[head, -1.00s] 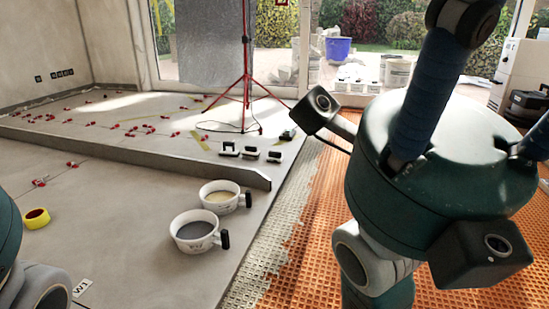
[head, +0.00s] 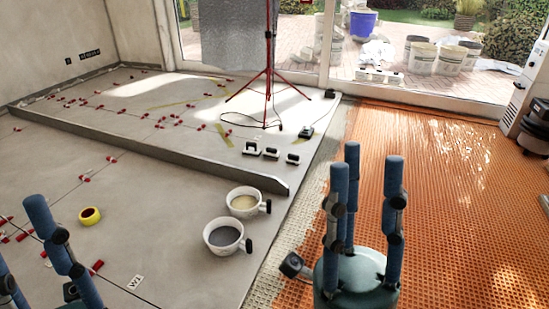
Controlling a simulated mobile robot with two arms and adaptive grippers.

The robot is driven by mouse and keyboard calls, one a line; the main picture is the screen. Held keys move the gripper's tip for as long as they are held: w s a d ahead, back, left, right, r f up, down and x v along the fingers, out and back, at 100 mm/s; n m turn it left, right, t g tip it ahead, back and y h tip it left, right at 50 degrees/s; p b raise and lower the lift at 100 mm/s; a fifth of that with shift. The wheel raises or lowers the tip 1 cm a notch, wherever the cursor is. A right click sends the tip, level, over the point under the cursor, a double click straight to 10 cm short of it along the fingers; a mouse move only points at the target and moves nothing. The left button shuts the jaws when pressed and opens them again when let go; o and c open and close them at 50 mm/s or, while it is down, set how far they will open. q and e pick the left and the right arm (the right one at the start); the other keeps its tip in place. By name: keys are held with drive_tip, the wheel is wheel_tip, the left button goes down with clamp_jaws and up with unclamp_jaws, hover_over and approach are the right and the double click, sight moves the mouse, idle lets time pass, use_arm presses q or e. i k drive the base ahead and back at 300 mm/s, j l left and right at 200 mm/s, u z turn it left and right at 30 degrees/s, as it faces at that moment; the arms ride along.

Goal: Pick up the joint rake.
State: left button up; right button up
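I cannot make out a joint rake for certain. Three small tools with black grips on pale bases stand in a row on the grey tiles: a left one (head: 250,148), a middle one (head: 271,153) and a right one (head: 293,158). They are too small to tell apart by kind. My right gripper (head: 366,166) is at the lower right, over the orange matting, its blue fingers up, spread and empty. My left gripper (head: 20,238) is at the lower left, partly cut off by the frame, its visible fingers apart with nothing seen between them.
A white cup of dark material (head: 223,236) and one of pale material (head: 243,202) stand on the tiles. A yellow tape roll (head: 90,216) lies left. A raised tile edge (head: 150,150) crosses behind. A red tripod (head: 268,85) stands farther back. Orange matting (head: 440,180) is clear.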

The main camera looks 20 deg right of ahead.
sight(293, 159)
drive_tip(key=i+l+u, duration=0.5)
drive_tip(key=l+u, duration=0.25)
drive_tip(key=i+l, duration=0.15)
drive_tip(key=l, duration=0.25)
drive_tip(key=i+l+u, duration=0.1)
drive_tip(key=l, duration=0.3)
drive_tip(key=i+l, duration=0.25)
drive_tip(key=l, duration=0.15)
drive_tip(key=i+l+u, duration=0.1)
drive_tip(key=l, duration=0.3)
drive_tip(key=i+l, duration=0.2)
drive_tip(key=l, duration=0.2)
drive_tip(key=i+l+u, duration=0.1)
drive_tip(key=l, duration=0.3)
drive_tip(key=i+l, duration=0.2)
drive_tip(key=l, duration=0.2)
drive_tip(key=i+l, duration=0.15)
drive_tip(key=l, duration=0.3)
drive_tip(key=i+l, duration=0.1)
drive_tip(key=l, duration=0.35)
drive_tip(key=i+l, duration=0.15)
drive_tip(key=l, duration=0.25)
drive_tip(key=u, duration=0.05)
